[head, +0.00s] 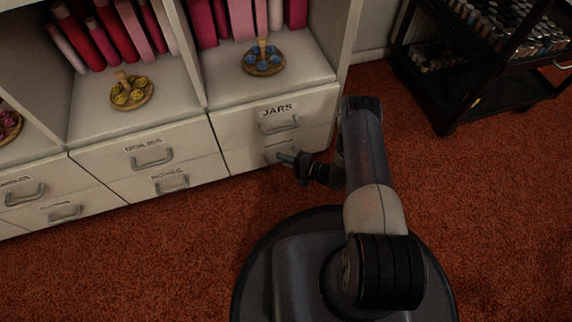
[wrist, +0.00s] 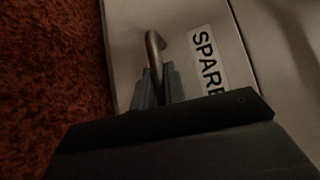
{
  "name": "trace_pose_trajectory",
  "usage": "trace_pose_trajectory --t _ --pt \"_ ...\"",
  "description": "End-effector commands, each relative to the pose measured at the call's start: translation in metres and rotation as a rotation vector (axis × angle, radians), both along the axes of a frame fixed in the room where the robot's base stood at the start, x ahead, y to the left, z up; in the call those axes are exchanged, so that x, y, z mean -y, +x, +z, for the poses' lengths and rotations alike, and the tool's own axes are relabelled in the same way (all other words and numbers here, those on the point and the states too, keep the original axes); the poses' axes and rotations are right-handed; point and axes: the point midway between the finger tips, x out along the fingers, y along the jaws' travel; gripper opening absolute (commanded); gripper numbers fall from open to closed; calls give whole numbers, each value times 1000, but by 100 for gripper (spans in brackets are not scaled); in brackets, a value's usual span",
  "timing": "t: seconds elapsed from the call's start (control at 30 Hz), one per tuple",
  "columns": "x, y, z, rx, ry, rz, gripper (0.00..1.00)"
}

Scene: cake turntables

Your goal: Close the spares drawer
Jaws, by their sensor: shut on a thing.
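The spares drawer (head: 242,159) is the lower right drawer of the white cabinet, below the one marked JARS. Its pale front (wrist: 124,40) fills much of the wrist view, with a label (wrist: 207,62) reading "SPARE" and the rest cut off. My gripper (head: 288,158) is at the drawer's front. In the wrist view its two fingers (wrist: 154,86) are shut on the drawer's bent metal handle (wrist: 153,44). In the head view the gripper hides part of the handle. The drawer front looks close to flush with the cabinet; I cannot tell if a small gap is left.
The JARS drawer (head: 235,125) above and the doilies drawer (head: 110,157) to the left look shut. Shelves above hold pink books and round trays (head: 264,62). A black cart (head: 480,95) stands at the right. Red carpet (head: 500,220) is clear around my base.

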Motion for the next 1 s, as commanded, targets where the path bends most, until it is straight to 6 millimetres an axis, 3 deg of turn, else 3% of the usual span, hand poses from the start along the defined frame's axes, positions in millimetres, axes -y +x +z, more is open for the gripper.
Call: trace_pose_trajectory --t 0.27,0.3,0.53,0.83,1.0 --pt "0 7 0 7 -5 -7 0" --pt "0 7 0 7 -4 -8 15" --pt "0 5 0 5 -3 -5 33" --pt "2 3 1 3 -2 -4 33" --pt "20 -6 6 3 -3 -7 33"
